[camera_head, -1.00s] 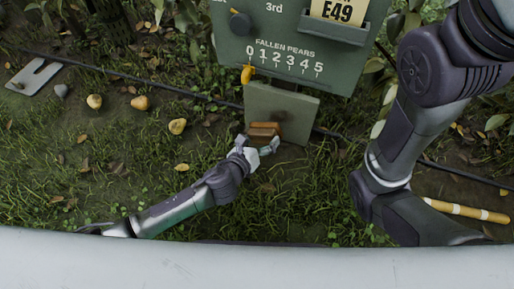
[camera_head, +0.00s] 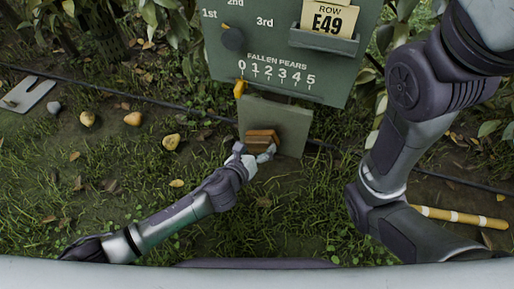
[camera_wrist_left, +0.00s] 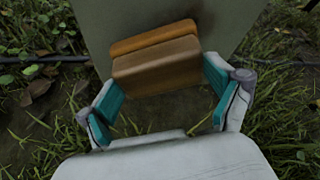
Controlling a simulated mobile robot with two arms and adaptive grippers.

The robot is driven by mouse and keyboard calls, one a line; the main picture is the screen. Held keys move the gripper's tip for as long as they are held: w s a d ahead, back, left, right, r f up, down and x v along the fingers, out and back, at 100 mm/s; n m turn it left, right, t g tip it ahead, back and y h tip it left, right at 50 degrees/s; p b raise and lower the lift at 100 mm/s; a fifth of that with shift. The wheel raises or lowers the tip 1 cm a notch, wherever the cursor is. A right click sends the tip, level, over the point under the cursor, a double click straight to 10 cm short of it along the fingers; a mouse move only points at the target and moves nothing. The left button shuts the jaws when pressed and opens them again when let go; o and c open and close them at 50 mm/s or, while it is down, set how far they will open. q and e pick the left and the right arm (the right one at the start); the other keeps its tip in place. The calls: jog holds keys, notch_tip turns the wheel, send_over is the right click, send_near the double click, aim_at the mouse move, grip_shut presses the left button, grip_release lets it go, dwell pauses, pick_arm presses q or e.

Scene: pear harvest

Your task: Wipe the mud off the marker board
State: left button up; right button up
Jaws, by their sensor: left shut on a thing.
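The green marker board (camera_head: 285,55) stands upright at top centre in the head view, with printed lettering. A plain grey-green plate (camera_head: 290,118) sits below it; it also shows in the wrist view (camera_wrist_left: 95,25). My left gripper (camera_head: 253,156) is in front of this plate. Its teal-padded fingers (camera_wrist_left: 163,98) are shut on a two-layered orange and brown block (camera_wrist_left: 160,60), which also shows in the head view (camera_head: 262,139). The block lies over the plate; whether it touches is unclear.
A row card (camera_head: 328,20) sits in a holder. Several fallen pears (camera_head: 132,118) lie left on the grass. A striped stick (camera_head: 460,216) lies right.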

pick_arm(q)
jog(key=shift+w+d, duration=0.3)
jog(key=shift+w, duration=0.5)
jog(key=shift+d, duration=0.1)
